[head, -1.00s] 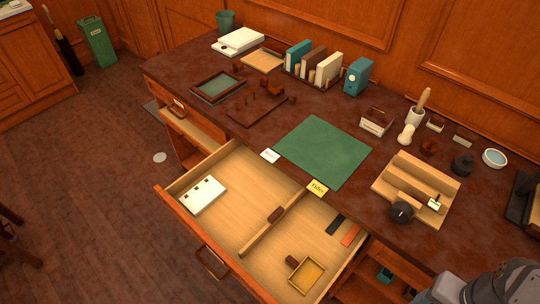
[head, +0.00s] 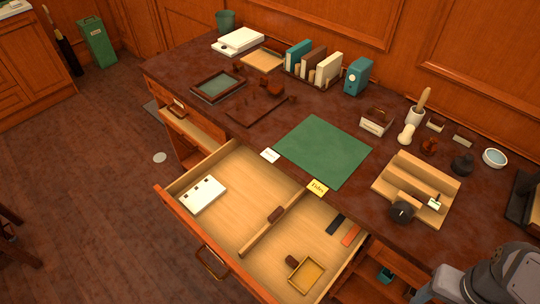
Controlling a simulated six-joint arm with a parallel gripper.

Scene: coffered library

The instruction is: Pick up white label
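A small white label (head: 270,155) with faint dark marks lies on the front edge of the dark desk top, at the left corner of the green desk mat (head: 323,151). A yellow label (head: 317,188) with dark writing lies at the mat's front corner. Another small white tag (head: 434,204) is on the wooden stand at the right. Part of my grey arm shows in the bottom right corner, well away from the white label. My gripper's fingers are not in view.
An open drawer (head: 222,239) juts out below the labels, holding a white block (head: 204,194), a small tray (head: 306,274) and dark and orange strips. A wooden stand (head: 423,180) and books (head: 328,71) stand on the desk.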

